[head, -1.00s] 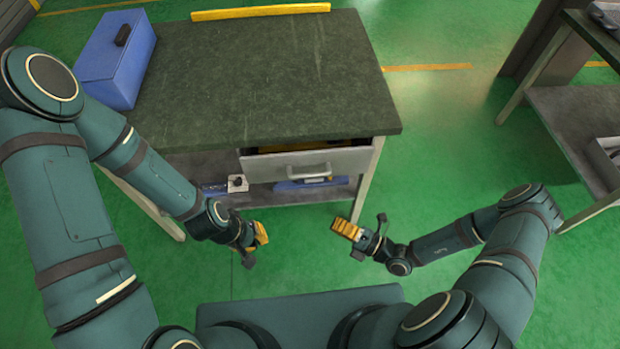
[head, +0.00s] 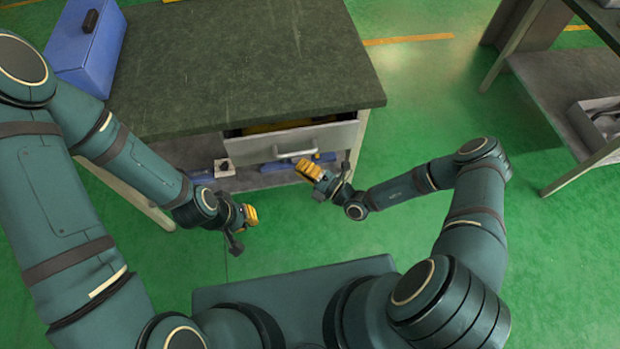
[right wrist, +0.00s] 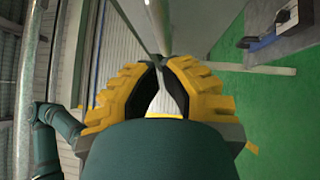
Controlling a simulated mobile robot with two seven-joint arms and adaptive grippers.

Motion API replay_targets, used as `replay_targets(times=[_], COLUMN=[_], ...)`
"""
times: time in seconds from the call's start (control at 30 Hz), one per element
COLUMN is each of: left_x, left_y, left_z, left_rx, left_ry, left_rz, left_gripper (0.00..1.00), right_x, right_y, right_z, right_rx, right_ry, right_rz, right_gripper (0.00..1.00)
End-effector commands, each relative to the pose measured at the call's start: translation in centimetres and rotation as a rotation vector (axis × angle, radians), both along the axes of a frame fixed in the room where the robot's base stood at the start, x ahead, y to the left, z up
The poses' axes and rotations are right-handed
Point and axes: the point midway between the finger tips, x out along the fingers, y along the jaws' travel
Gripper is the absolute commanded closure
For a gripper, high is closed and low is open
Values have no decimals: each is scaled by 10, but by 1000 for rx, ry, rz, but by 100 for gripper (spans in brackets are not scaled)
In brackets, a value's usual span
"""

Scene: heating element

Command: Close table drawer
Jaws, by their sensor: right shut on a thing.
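The table (head: 245,75) has a dark green top and one grey drawer (head: 342,137) under its front edge. The drawer is partly open, with a gap above its front and something yellow inside. My right gripper (head: 308,168) is at the drawer's pale handle (head: 296,149), shut on it. In the right wrist view, my gripper's yellow fingers (right wrist: 165,66) are around the handle bar (right wrist: 149,30), with a narrow gap between them. My left gripper (head: 248,214) hangs in front of the table, left of the drawer, apart from it; its opening is unclear.
A blue box (head: 88,45) stands at the table's left end. Blue items (head: 282,165) lie on the shelf below the drawer. Another table with a grey tray (head: 590,125) stands at the right. The green floor (head: 420,95) between the tables is clear.

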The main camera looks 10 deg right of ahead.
Motion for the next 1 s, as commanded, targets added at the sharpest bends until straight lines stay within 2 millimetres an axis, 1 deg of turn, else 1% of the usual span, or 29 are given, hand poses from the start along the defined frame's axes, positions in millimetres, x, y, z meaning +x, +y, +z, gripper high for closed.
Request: replay_targets(times=[0.03,0.17,0.57,0.67,0.8,0.87,0.93,1.0], left_x=[0,0,1,1,3,4,4,4], left_y=[0,0,0,0,0,0,0,1], left_z=[-1,-2,-3,-8,-18,-21,-22,-21], left_rx=[0,0,0,0,1,1,1,1], left_ry=[0,-1,-1,-3,-7,-9,-10,-10], left_rz=[0,0,0,1,2,2,3,3], left_gripper=[100,100,100,100,100,100,100,100], right_x=[5,11,14,24,48,57,62,62], right_y=[0,-1,-1,0,-1,0,0,-1], right_z=[1,2,2,1,-1,0,2,3], right_rx=[-1,0,-1,-3,-4,-3,-1,-1], right_ry=[-3,-1,-1,-3,-5,-4,-2,-1], right_rz=[0,-1,0,0,0,0,0,0], right_gripper=[100,100,100,100,100,100,100,100])
